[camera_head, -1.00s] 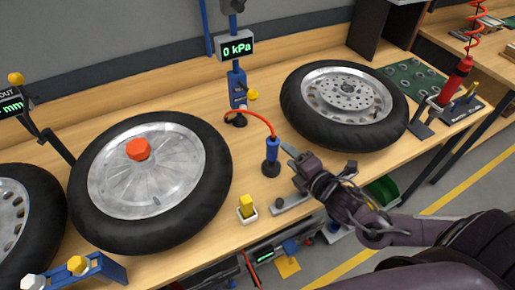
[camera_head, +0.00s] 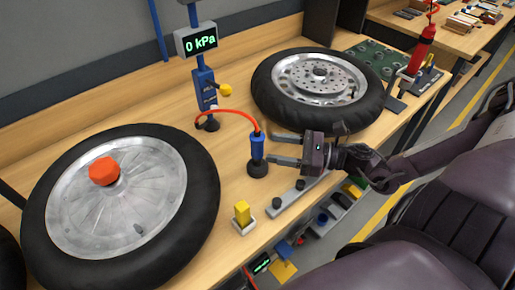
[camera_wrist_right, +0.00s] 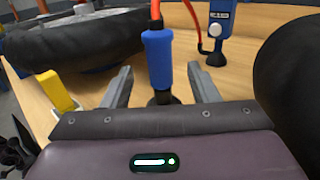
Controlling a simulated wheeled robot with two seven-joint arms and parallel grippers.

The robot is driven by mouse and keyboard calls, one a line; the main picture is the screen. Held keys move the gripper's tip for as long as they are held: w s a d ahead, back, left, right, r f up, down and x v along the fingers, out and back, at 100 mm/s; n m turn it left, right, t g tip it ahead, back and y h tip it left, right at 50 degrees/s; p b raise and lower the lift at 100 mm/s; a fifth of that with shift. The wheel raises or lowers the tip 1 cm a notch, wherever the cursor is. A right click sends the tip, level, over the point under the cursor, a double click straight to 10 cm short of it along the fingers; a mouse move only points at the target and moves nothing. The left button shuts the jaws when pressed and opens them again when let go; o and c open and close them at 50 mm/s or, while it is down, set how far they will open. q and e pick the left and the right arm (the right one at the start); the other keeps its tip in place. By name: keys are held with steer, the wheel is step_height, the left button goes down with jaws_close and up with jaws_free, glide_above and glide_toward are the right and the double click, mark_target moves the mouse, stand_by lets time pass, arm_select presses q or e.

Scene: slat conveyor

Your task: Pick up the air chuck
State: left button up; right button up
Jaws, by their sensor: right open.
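The air chuck (camera_head: 257,149) is a blue handle standing upright in a round black holder (camera_head: 257,170) on the wooden bench, with a red hose at its top. My right gripper (camera_head: 272,148) is open, its two fingers pointing left at the chuck from the right side. In the right wrist view the chuck (camera_wrist_right: 158,58) stands between the two spread fingers (camera_wrist_right: 160,88), with no visible contact. Whether the chuck is fully between the fingertips is hard to tell. My left gripper is not in view.
A gauge post (camera_head: 204,88) reading 0 kPa stands behind, joined by the red hose (camera_head: 230,113). A wheel with an orange cap (camera_head: 205,200) lies left, another wheel (camera_head: 270,100) behind right. A yellow block in a white holder (camera_head: 242,216) and a grey bar (camera_head: 298,192) sit in front.

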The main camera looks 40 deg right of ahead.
mark_target(257, 147)
steer(key=shift+w+a+f, duration=0.65)
steer(key=shift+w, duration=0.1)
steer(key=shift+x, duration=3)
steer(key=shift+s, duration=0.1)
steer(key=shift+c, duration=0.2)
steer(key=c, duration=1)
steer(key=shift+c, duration=0.3)
steer(key=shift+r, duration=0.1)
